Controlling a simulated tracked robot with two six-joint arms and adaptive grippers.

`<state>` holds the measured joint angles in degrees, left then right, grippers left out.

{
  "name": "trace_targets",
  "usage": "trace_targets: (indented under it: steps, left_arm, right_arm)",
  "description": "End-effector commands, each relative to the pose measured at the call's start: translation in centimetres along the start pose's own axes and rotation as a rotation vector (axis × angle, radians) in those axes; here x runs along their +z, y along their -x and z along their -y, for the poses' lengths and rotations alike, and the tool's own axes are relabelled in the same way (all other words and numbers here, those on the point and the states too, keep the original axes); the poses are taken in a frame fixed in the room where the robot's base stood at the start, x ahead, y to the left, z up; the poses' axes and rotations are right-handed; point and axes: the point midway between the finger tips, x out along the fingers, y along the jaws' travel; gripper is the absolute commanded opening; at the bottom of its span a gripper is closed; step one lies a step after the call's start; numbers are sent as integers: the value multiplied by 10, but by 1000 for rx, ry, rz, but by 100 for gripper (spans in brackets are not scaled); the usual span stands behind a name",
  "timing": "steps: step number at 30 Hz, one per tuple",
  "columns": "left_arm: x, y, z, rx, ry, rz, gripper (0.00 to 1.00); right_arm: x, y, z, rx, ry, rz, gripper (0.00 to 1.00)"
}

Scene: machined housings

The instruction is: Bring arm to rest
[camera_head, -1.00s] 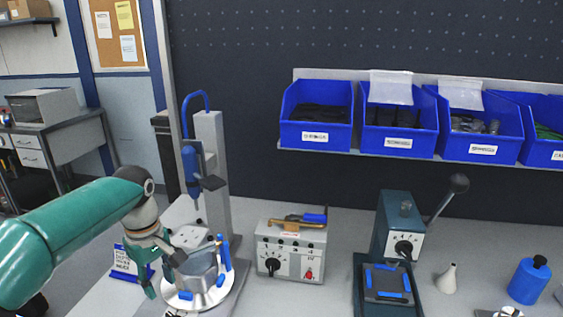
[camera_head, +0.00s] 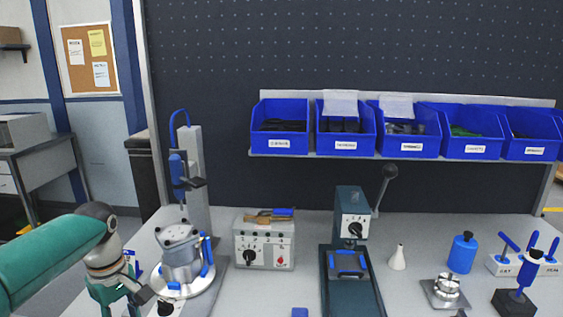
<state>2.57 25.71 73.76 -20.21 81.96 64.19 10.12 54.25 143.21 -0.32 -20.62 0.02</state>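My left arm comes in from the left edge with a green sleeve. Its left gripper (camera_head: 128,301) is low in the picture, left of and in front of a machined housing (camera_head: 180,257). The gripper's fingers look spread with nothing between them, though the lower part is close to the bottom edge. The silver housing sits upright on a round fixture plate (camera_head: 203,282) with blue clamps. The gripper appears apart from the housing. My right arm and gripper are not in view.
A press stand (camera_head: 197,180) rises behind the fixture. A grey control box (camera_head: 263,247), a green lever press (camera_head: 350,262), a white cone (camera_head: 398,258) and a blue bottle (camera_head: 463,253) stand along the bench. Blue bins (camera_head: 280,128) line a shelf above. The front middle bench is mostly clear.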

Motion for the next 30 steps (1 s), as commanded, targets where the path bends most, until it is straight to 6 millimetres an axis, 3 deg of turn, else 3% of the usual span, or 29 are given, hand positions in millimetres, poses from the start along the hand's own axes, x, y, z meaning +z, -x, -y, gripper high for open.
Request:
trace_targets:
  steps: [11, 17, 20, 24, 27, 30]
  left_arm:
    - [35, -100, 19, -201, -51, 147, 39]
    - [78, -179, 34, -257, -141, 263, 39]
    - [117, -233, 49, -254, -229, 350, 39]
    - [188, -305, 83, -177, -380, 472, 39]
    - [233, -337, 107, -84, -482, 513, 39]
    - [265, -355, 125, 20, -578, 502, 39]
  right_arm:
    - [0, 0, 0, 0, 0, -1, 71]
    - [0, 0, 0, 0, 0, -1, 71]
    - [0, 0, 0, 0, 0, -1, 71]
    - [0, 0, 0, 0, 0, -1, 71]
    - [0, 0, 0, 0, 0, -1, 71]
    - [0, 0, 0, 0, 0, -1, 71]
